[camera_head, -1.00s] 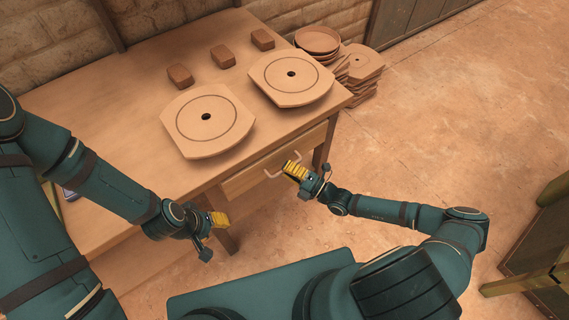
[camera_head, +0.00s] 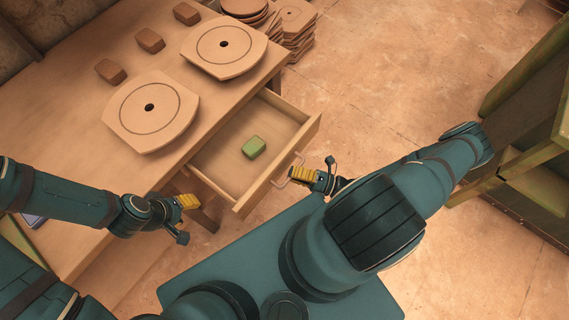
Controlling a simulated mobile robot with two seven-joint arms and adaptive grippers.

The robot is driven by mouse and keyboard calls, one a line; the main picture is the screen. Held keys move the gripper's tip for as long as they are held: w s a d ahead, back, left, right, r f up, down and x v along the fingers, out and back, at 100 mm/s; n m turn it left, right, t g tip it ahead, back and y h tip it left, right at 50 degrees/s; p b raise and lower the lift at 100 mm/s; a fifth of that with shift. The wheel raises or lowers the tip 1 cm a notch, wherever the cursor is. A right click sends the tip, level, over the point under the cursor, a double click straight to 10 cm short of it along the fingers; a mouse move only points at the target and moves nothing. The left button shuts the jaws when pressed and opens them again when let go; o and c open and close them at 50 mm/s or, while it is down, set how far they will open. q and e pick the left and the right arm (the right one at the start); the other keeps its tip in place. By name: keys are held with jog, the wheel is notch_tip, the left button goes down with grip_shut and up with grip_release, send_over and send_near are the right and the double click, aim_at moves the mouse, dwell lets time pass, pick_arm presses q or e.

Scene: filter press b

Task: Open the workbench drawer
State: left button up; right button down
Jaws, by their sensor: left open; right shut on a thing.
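The workbench (camera_head: 60,100) stands at the left of the head view. Its drawer (camera_head: 283,163) is pulled well out from under the top, and a green block (camera_head: 254,147) lies inside it. My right gripper (camera_head: 296,174) is shut on the pale handle (camera_head: 284,180) at the drawer's front. My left gripper (camera_head: 194,201) is open and empty, to the left of the drawer and near the bench's front edge.
Two plates with centre holes (camera_head: 152,112) (camera_head: 224,46) and several brown blocks (camera_head: 150,41) lie on the bench top. Stacked plates (camera_head: 296,22) stand on the floor behind it. A wooden frame (camera_head: 530,150) stands at the right. Floor beyond the drawer is clear.

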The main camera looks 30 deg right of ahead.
jog(key=shift+s+r, duration=0.1)
jog(key=shift+s, duration=0.25)
jog(key=c, duration=1)
grip_release()
jog(key=shift+d, duration=0.15)
jog(key=v, duration=1.2)
